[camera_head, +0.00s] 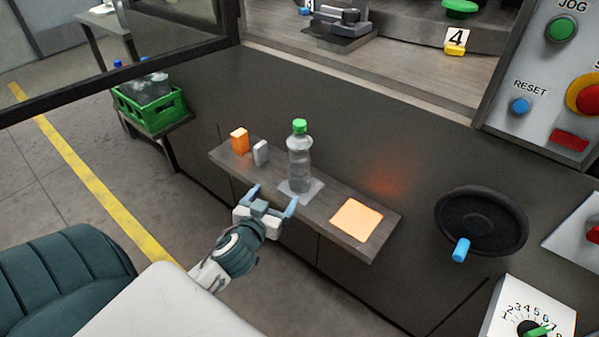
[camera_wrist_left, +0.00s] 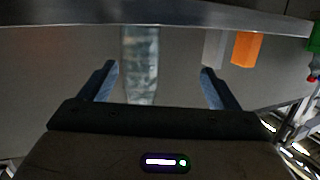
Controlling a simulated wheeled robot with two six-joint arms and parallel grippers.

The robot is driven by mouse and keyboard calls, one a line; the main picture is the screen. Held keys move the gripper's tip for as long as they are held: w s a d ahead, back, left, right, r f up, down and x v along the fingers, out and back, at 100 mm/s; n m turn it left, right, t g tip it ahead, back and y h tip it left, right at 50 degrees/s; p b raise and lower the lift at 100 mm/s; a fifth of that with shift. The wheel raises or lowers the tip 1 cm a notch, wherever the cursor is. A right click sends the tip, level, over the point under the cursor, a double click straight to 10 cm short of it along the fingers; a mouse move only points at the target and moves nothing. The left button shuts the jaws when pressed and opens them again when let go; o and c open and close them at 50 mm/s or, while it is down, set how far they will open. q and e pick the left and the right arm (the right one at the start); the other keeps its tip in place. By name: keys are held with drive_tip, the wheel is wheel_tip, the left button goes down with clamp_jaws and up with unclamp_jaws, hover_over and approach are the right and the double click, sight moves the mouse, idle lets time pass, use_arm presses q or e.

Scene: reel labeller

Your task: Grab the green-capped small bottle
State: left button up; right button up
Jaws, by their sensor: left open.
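A small clear bottle with a green cap (camera_head: 299,155) stands upright on a pale square on the narrow shelf (camera_head: 335,206). My left gripper (camera_head: 272,198) is open and empty in front of the shelf, just short of the bottle and lower left of it. In the left wrist view the bottle (camera_wrist_left: 140,65) shows between the two blue fingers, nearer the left one, and apart from both. Its cap is out of sight there. My right gripper is not in view.
An orange block (camera_head: 239,141) and a grey block (camera_head: 261,153) stand left of the bottle on the shelf. A glowing orange square (camera_head: 356,219) lies to its right. A black handwheel (camera_head: 481,221) is further right. A green crate of bottles (camera_head: 150,108) stands at the left.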

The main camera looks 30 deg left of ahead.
sight(293, 171)
use_arm(q)
drive_tip(key=w+r+t+h, duration=0.1)
drive_tip(key=r, duration=0.1)
drive_tip(key=w+d+r+m+t+h, duration=0.1)
drive_tip(key=w, duration=0.1)
drive_tip(key=shift+w+r, duration=0.25)
drive_tip(key=shift+r, duration=0.1)
drive_tip(key=w, duration=0.1)
drive_tip(key=w+p, duration=0.1)
drive_tip(key=w, duration=0.1)
drive_tip(key=shift+w+a+f, duration=0.1)
drive_tip(key=shift+w+a, duration=0.1)
drive_tip(key=shift+w, duration=0.1)
drive_tip(key=w, duration=0.1)
drive_tip(key=w+p, duration=0.1)
drive_tip(key=w, duration=0.1)
drive_tip(key=w+p, duration=0.1)
drive_tip(key=w, duration=0.1)
drive_tip(key=shift+w+a+f, duration=0.2)
drive_tip(key=shift+f, duration=0.05)
drive_tip(key=shift+w+f, duration=0.1)
drive_tip(key=shift+w, duration=0.15)
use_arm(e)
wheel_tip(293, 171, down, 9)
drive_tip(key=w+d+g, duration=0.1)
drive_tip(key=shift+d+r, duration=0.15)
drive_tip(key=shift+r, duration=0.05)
use_arm(q)
drive_tip(key=c, duration=1.3)
drive_tip(key=shift+c, duration=0.6)
